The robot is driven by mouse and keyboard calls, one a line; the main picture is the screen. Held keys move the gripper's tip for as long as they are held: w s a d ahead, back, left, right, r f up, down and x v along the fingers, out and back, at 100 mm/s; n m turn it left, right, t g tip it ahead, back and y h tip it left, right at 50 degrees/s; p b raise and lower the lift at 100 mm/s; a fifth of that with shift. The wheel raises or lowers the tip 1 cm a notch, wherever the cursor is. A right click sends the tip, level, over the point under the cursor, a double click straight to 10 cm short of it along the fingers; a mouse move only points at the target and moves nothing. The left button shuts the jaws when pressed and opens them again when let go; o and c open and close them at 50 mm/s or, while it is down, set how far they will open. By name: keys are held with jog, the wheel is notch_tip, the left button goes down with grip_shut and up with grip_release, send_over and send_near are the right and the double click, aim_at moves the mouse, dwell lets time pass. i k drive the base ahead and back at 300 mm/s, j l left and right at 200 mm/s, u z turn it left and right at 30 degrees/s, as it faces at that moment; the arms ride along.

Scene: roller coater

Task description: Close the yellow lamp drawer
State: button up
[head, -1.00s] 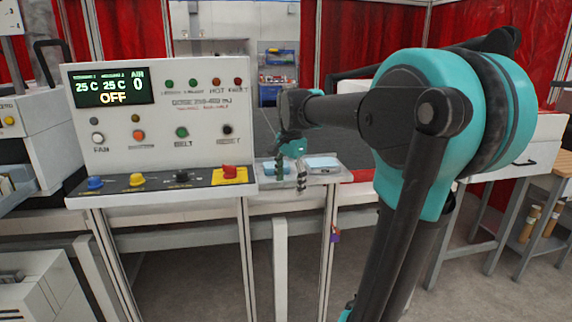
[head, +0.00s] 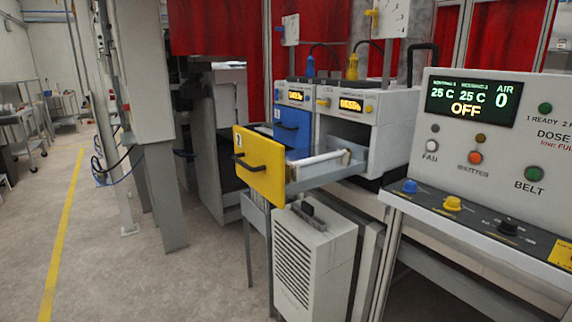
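The yellow lamp drawer (head: 259,167) stands pulled out of its white housing (head: 386,118), near the middle of the head view. It has a yellow front with a dark handle (head: 250,164) and a grey tray (head: 328,172) behind it. A white tube-like lamp (head: 320,159) lies across the tray. The dark opening of the housing shows behind the drawer. My gripper and arm are not in this view.
A blue drawer front (head: 292,128) sits beside and behind the yellow one. A white vented unit (head: 313,258) stands on the floor below. The control panel (head: 490,150) reads OFF at right. Open floor with a yellow line (head: 62,235) lies left.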

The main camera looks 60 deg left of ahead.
aim_at(263, 163)
jog(key=i+u, duration=0.15)
jog(key=u, duration=1.2)
